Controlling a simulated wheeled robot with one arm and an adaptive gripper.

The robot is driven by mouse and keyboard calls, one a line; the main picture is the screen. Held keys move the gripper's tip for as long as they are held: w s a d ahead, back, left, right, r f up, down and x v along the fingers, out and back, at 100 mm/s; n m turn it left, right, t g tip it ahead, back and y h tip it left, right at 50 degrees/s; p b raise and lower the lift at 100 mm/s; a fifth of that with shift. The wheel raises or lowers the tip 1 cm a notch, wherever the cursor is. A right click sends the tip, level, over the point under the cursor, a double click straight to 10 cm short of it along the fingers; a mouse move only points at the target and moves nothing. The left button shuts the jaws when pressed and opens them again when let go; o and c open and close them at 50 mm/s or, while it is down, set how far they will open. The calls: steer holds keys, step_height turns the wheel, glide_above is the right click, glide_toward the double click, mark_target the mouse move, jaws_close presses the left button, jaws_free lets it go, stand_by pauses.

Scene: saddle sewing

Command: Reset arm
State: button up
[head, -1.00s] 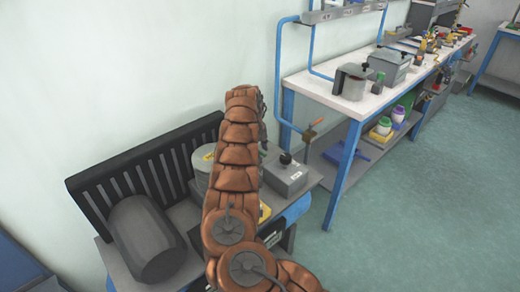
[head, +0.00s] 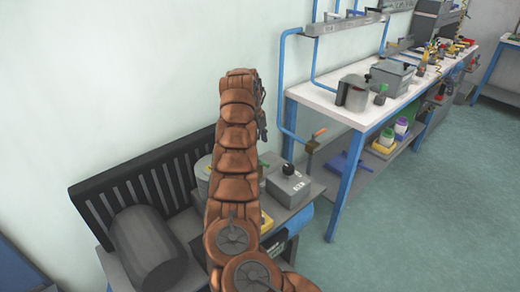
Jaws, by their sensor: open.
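My brown segmented arm rises from the bottom of the head view and reaches over the small grey table (head: 190,225). My gripper (head: 263,122) shows only as a dark sliver at the right side of the arm's far end. The arm's links hide most of it. It is open, and I see nothing held in it. It appears to be above and behind the grey box with a black knob (head: 288,187).
A grey cylinder (head: 148,248) lies before a black slatted rack (head: 135,185) at left. A pale round container (head: 203,172) is partly behind my arm. A white-topped workbench (head: 325,98) with a metal pot (head: 352,93) stands right. The green floor (head: 410,230) at right is clear.

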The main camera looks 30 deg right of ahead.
steer(key=shift+a+r, duration=0.15)
steer(key=shift+r, duration=0.6)
